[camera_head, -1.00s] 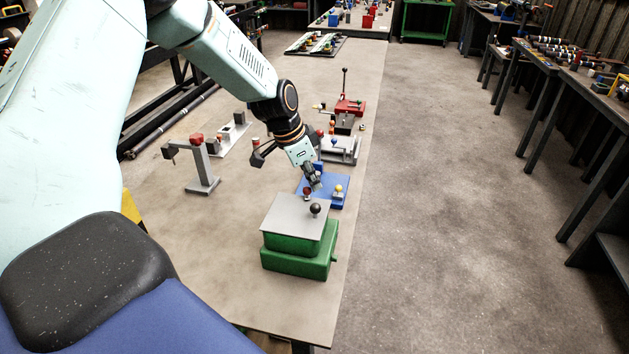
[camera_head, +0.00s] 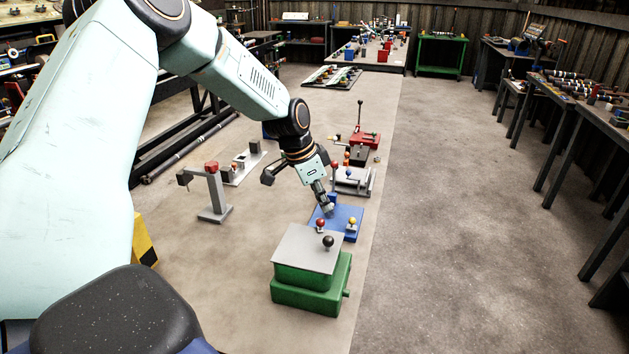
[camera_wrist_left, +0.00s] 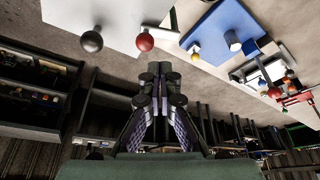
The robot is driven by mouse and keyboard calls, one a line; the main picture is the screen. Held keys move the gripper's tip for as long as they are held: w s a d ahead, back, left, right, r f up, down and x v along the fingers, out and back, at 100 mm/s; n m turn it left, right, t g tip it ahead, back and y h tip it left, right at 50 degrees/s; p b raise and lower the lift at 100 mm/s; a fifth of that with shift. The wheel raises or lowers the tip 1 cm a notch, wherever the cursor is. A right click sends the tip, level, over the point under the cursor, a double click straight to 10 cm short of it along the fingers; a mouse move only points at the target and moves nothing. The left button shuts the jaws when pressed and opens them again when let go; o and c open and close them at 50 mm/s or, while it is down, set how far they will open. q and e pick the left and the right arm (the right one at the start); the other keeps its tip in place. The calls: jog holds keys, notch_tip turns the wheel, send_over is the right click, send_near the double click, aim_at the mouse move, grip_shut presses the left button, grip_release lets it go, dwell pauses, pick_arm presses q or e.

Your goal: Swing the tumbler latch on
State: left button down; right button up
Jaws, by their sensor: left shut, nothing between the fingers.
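I cannot tell which part is the tumbler latch. A green box (camera_head: 310,297) with a grey top plate (camera_head: 303,250) carries a red knob (camera_head: 320,224) and a black knob (camera_head: 328,241). Behind it lies a blue plate (camera_head: 343,232) with a yellow knob (camera_head: 352,222). My left gripper (camera_head: 328,209) points down over the blue plate, just behind the red knob. In the left wrist view its fingers (camera_wrist_left: 158,72) are shut with nothing between them. The red knob (camera_wrist_left: 145,40) shows just beyond the fingertips there, with the black knob (camera_wrist_left: 92,41) left of it. Contact cannot be told. My right gripper is out of view.
A grey stand with a red top (camera_head: 211,166) is to the left. A grey fixture (camera_head: 352,181) and a red fixture with an upright lever (camera_head: 365,137) stand farther back. The table's right edge is close to the fixtures, with open floor beyond.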

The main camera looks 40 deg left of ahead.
pick_arm(q)
jog(key=v, duration=1)
jog(key=shift+s+d, duration=0.1)
jog(key=shift+d, duration=0.05)
jog(key=shift+f, duration=0.1)
